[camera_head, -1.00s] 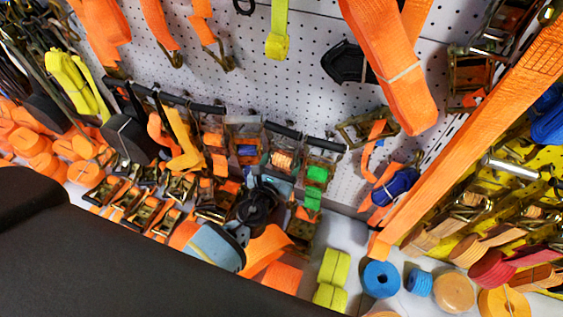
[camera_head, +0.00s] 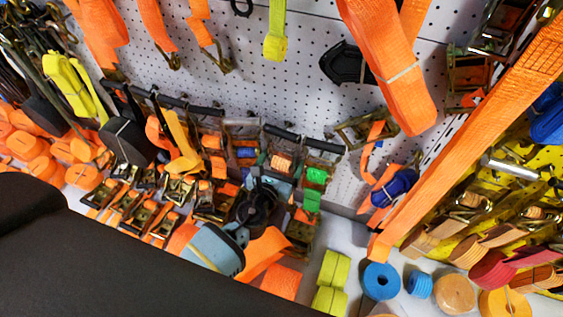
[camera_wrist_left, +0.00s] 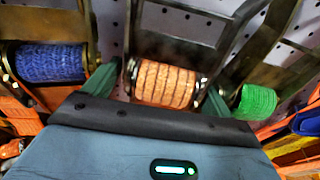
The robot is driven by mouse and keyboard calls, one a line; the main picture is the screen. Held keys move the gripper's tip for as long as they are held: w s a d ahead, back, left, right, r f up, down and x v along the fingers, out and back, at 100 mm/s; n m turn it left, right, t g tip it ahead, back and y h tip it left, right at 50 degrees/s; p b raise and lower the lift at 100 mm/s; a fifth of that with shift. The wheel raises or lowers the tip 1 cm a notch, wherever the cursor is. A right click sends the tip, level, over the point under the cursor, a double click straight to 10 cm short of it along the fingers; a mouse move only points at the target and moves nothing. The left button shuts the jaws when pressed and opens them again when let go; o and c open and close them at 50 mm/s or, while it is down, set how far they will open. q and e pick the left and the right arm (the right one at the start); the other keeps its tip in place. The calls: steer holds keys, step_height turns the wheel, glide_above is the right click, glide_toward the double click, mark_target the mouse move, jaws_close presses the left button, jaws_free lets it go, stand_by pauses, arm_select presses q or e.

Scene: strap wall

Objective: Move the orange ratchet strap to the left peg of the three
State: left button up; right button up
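The orange ratchet strap (camera_head: 283,160) hangs in the middle of three ratchet straps on the pegboard, and its orange roll (camera_wrist_left: 165,84) sits in a metal frame in the left wrist view. A blue-rolled strap (camera_wrist_left: 48,64) hangs to its left and a green-rolled strap (camera_wrist_left: 256,102) to its right. My left gripper (camera_wrist_left: 160,88) is open in front of the orange strap, with one green finger on each side of it. Contact cannot be told. In the head view, my left gripper (camera_head: 279,170) partly covers the straps' lower parts. The pegs are mostly hidden. My right gripper is not in view.
More orange straps (camera_head: 210,140) hang close on the left. A large orange loop (camera_head: 390,65) and a long orange band (camera_head: 470,145) hang on the right. Yellow rolls (camera_head: 333,268) and a blue roll (camera_head: 381,281) stand below. Bare pegboard (camera_head: 290,85) lies above the straps.

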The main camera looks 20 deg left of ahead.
arm_select(q)
steer(key=shift+o, duration=0.6)
steer(key=shift+s+f, duration=0.15)
steer(key=shift+f, duration=0.15)
steer(key=s, duration=0.3)
steer(key=s+r+p, duration=0.1)
steer(key=s, duration=0.2)
steer(key=shift+a+r, duration=0.1)
steer(key=shift+a, duration=0.05)
steer(key=shift+s+r, duration=0.15)
steer(key=shift+s, duration=0.6)
